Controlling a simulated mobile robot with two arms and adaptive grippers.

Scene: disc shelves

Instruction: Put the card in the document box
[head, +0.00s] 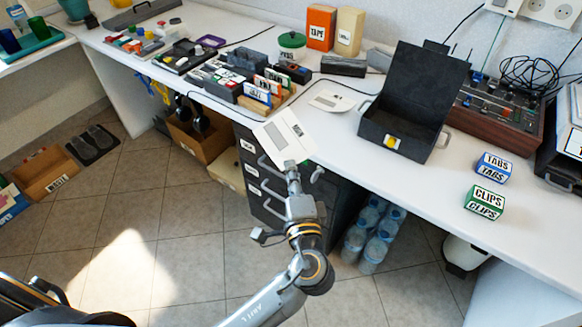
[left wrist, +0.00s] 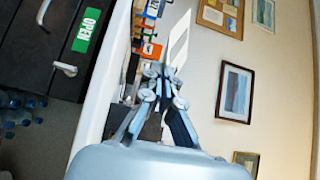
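The white card (head: 284,137) has a grey panel and is held up in front of the counter's edge, tilted. My left gripper (head: 290,165) is shut on its lower edge. In the left wrist view the card (left wrist: 180,40) shows nearly edge-on between the fingertips (left wrist: 165,75). The document box is a black case (head: 372,133) on the counter, to the right of the card and apart from it. Its lid (head: 425,82) stands open and a yellow patch marks its front. The box's inside is dark and looks empty. My right gripper is not in view.
A flat white item (head: 332,101) lies on the counter left of the box. TABS (head: 494,168) and CLIPS (head: 485,203) boxes stand at its right. A mixer-like device (head: 500,115) is behind the box. Card files (head: 262,92) stand left. Drawers (head: 262,185) are below.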

